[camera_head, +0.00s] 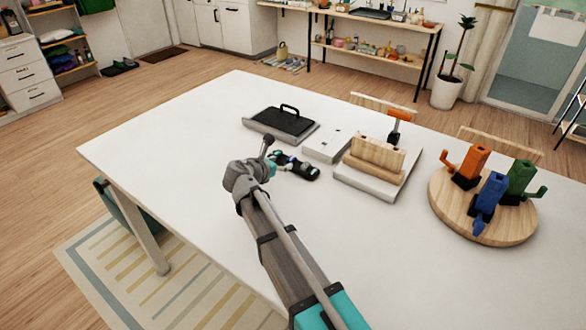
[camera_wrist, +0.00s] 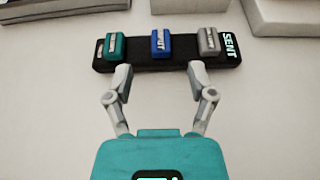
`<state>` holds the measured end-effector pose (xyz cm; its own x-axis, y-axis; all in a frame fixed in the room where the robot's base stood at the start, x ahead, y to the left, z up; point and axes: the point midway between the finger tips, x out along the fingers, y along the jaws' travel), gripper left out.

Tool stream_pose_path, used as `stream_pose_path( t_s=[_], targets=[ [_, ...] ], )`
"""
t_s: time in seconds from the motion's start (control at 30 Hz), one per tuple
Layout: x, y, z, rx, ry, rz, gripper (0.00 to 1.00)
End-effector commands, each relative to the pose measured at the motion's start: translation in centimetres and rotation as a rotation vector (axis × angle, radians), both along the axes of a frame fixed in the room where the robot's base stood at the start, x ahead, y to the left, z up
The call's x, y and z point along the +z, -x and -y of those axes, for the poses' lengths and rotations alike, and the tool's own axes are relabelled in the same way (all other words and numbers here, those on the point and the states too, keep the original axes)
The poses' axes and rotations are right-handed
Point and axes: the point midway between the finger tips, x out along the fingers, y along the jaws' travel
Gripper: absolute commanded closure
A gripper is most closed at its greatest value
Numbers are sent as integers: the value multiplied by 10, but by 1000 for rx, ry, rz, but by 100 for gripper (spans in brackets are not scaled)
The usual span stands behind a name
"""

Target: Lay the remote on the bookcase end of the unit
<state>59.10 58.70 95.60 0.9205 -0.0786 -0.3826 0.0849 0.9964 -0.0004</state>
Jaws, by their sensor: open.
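I cannot make out a remote or a bookcase end of a unit for certain. In the wrist view a black bar (camera_wrist: 142,62) lies flat on the white table. It carries a teal block (camera_wrist: 115,46), a blue block (camera_wrist: 161,43) and a grey block (camera_wrist: 208,41), with "SENT" lettered at its right end. My gripper (camera_wrist: 159,71) is open and empty, its fingertips apart at the bar's near edge. Whether they touch it I cannot tell. In the head view the dark bar (camera_head: 301,169) lies just beyond my wrist, partly hidden by it.
Behind the bar stand a black handled tray (camera_head: 283,121), a white box (camera_head: 326,146) and a pale base (camera_head: 362,184) with a wooden block (camera_head: 377,155). A round wooden board (camera_head: 450,213) holds colored pieces at right. The table's left side is clear.

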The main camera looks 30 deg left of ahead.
Motion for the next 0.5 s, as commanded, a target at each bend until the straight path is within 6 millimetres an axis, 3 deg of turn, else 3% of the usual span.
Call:
stream_pose_path(
  t_s=[0.5],
  targets=[
    [-2, -7, 1, 0, 0, 0, 29]
  ],
)
